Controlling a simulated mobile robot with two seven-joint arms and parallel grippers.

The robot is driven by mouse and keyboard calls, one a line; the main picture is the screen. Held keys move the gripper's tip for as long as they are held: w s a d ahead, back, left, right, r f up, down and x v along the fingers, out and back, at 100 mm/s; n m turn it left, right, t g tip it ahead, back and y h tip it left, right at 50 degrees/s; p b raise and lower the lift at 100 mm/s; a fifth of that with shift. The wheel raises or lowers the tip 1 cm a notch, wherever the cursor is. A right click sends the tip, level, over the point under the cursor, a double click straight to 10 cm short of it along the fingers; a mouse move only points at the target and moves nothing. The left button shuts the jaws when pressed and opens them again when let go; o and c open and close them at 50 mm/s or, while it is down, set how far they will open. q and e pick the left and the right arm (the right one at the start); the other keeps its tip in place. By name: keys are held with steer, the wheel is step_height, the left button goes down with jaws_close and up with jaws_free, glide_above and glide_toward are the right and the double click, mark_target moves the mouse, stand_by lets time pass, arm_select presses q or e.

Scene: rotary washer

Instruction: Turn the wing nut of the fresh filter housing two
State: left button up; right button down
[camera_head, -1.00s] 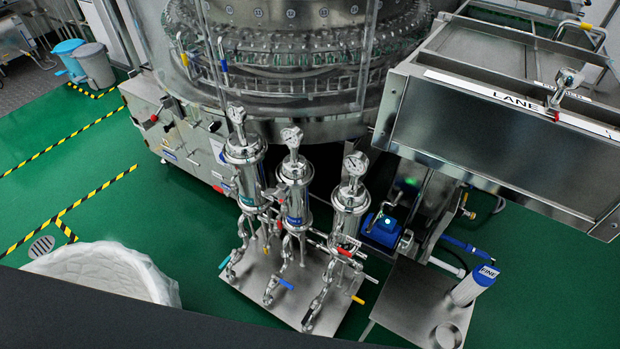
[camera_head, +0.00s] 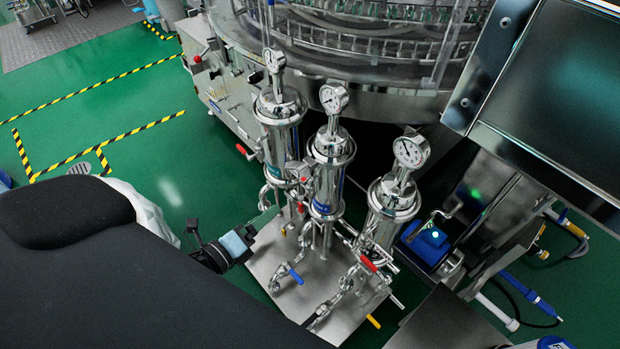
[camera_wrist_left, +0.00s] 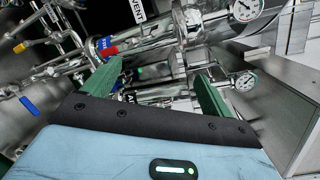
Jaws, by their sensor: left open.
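Three upright steel filter housings with round gauges stand in a row: the left one (camera_head: 280,125), the middle one (camera_head: 328,175) with a blue label, and the right one (camera_head: 393,200). Number two appears to be the middle one. Its wing nut is too small to make out. My left gripper (camera_head: 244,237) is low and left of the housings, apart from the middle one. In the left wrist view, its green fingers (camera_wrist_left: 158,90) are open and nothing shows gripped. Beyond them lies a steel housing with a blue label (camera_wrist_left: 104,43) and a red handle. My right gripper is out of view.
The housings stand on a steel base plate (camera_head: 262,262) among pipes and valves with blue (camera_head: 296,277), red and yellow handles. The bottle washer (camera_head: 350,60) is behind. A blue motor (camera_head: 430,243) is at right. Green floor is free at left.

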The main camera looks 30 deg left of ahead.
mark_target(302, 169)
arm_select(q)
steer(key=w+m+h+b, duration=0.1)
steer(key=w+m, duration=0.2)
steer(key=m, duration=0.1)
steer(key=w+r+m+h+b, duration=0.1)
steer(key=w+m+b, duration=0.1)
steer(key=m, duration=0.3)
steer(key=w+a+r+m+h+b, duration=0.1)
steer(key=w+m, duration=0.2)
steer(key=m, duration=0.1)
steer(key=shift+w+m+t+b, duration=0.3)
steer(key=shift+m+t+b, duration=0.05)
steer(key=shift+m+t, duration=0.05)
steer(key=shift+w+d+r, duration=0.1)
steer(key=shift+w+d, duration=0.1)
steer(key=shift+w, duration=0.3)
steer(key=p+x, duration=0.1)
steer(key=x, duration=0.5)
steer(key=shift+w+d, duration=0.15)
steer(key=shift+w, duration=0.15)
steer(key=c, duration=1)
